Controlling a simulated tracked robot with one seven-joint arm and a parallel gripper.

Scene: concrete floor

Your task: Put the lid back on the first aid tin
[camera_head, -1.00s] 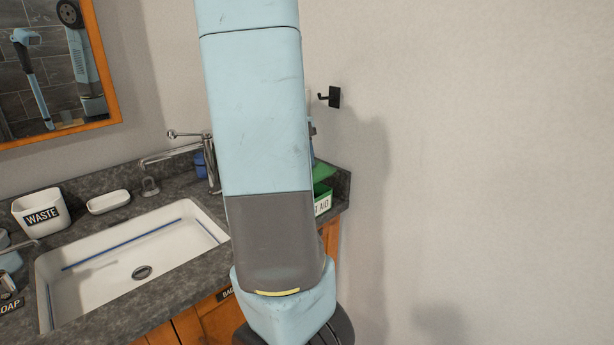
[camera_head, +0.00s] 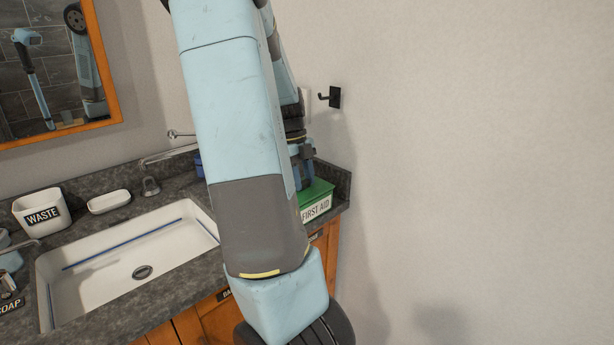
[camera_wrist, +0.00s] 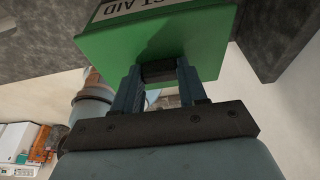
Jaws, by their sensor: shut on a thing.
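The white-labelled first aid tin (camera_head: 316,210) stands at the right end of the counter, partly hidden by my arm. Its green lid (camera_head: 319,190) lies over the top, and I see no clear gap on the side in view. My gripper (camera_head: 303,182) is above the lid. In the wrist view my gripper (camera_wrist: 157,82) is shut on the lid's dark knob (camera_wrist: 158,71). The lid's far and left edges are hidden in the head view.
The sink (camera_head: 130,262) is left of my arm, with a faucet (camera_head: 150,186) behind it. A waste cup (camera_head: 40,213) and a white dish (camera_head: 109,201) stand farther left. The wall and a black hook (camera_head: 333,97) are close behind and right of the tin.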

